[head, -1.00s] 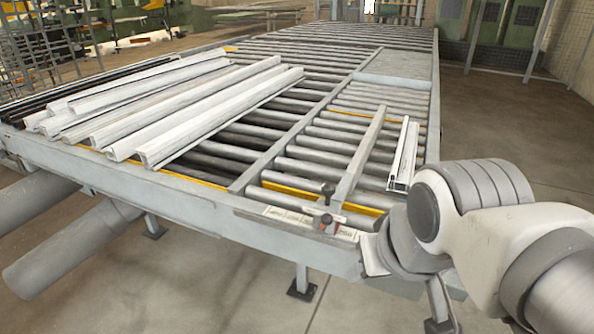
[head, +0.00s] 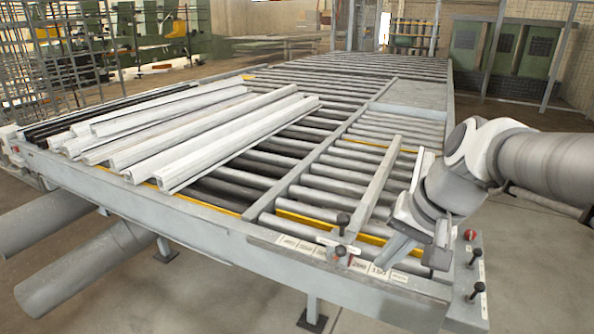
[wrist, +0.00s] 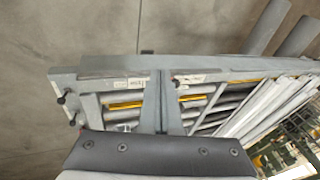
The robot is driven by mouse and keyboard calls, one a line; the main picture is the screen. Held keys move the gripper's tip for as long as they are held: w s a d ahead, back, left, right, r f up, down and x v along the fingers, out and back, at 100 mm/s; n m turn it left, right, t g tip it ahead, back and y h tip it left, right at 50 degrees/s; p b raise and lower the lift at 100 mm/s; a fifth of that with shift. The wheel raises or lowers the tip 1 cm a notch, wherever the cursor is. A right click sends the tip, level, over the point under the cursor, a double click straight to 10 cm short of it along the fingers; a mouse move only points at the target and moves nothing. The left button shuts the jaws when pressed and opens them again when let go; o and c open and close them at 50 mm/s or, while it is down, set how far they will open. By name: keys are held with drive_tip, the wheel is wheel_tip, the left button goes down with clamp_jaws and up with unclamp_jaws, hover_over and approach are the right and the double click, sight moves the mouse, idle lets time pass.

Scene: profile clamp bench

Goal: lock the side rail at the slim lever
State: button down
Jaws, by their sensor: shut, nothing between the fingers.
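The side rail (head: 375,190) is a grey bar lying lengthwise over the rollers, its near end at the bench's front edge.
Long white profiles (head: 210,140) lie on the rollers at left. A labelled strip (head: 300,243) runs along the front beam. The right corner carries a red button (head: 470,235) and two black-knobbed levers (head: 478,289).

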sight(339, 256)
drive_tip(key=w+d+f+m+y, duration=0.1)
drive_tip(key=w+d+f+m, duration=0.1)
drive_tip(key=w+d+m, duration=0.2)
drive_tip(key=w+d, duration=0.1)
drive_tip(key=w, duration=0.2)
drive_tip(key=shift+w+d+f, duration=0.25)
drive_tip(key=shift+d+f, duration=0.15)
drive_tip(key=shift+f, duration=0.1)
drive_tip(key=w+a+f, duration=0.5)
drive_tip(key=a+f, duration=0.1)
drive_tip(key=f, duration=0.2)
drive_tip(key=shift+w+a+p, duration=0.2)
drive_tip(key=shift+a+p, duration=0.05)
drive_tip(key=shift+p, duration=0.2)
drive_tip(key=shift+r, duration=0.1)
